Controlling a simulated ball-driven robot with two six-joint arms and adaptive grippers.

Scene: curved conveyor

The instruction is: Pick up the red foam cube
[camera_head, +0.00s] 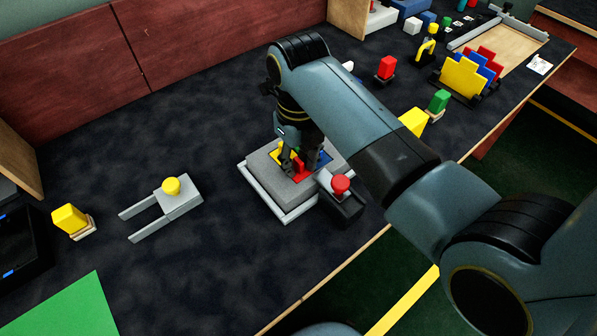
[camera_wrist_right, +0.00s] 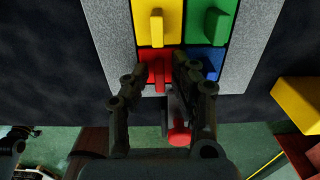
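A red piece (camera_head: 299,167) with an upright grip sits in a grey block with yellow, green and blue pieces in its other sections. In the right wrist view the red piece (camera_wrist_right: 156,74) is at the block's near left section. My right gripper (camera_head: 300,158) is down at the block. In the right wrist view its fingertips (camera_wrist_right: 162,70) stand on either side of the red grip, apart, with a gap visible. Another red block (camera_head: 387,67) stands on a small dark base farther back. I cannot tell which red thing is the foam cube. My left gripper is not in view.
A dark box with a round red knob (camera_head: 340,184) stands right beside the grey block (camera_head: 262,172). A grey fork-shaped part with a yellow knob (camera_head: 171,186) and a yellow block (camera_head: 69,218) lie to the left. Yellow and green blocks (camera_head: 438,101) stand to the right.

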